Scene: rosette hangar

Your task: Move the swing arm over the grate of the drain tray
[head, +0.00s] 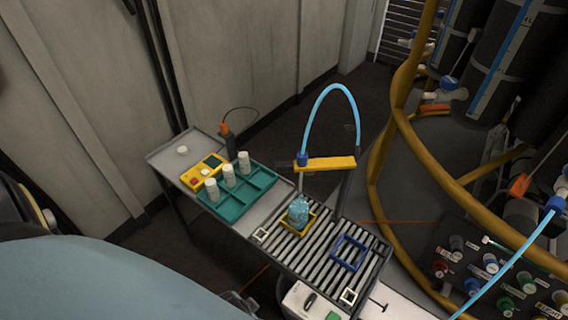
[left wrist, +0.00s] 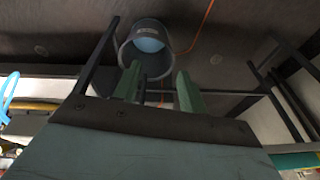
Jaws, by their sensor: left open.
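The swing arm (head: 325,164) is a yellow bar on a grey post (head: 343,192) at the far edge of the drain tray. It points left in the head view, with a blue hose fitting at its outer end. That end appears just above a light-blue bottle (head: 298,210) in a yellow square frame; I cannot tell whether it is over the grate. The drain tray's grate (head: 312,252) is dark with pale bars. My left gripper (left wrist: 157,88) is open and empty, its green fingers facing the floor and a grey bucket. My right gripper is not in view.
A blue frame (head: 349,253) and two small white frames lie on the grate. Left of it are a teal tray (head: 247,203) with white bottles and a yellow meter (head: 203,171). A curved yellow rail (head: 378,160) and a valve panel (head: 487,270) stand right.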

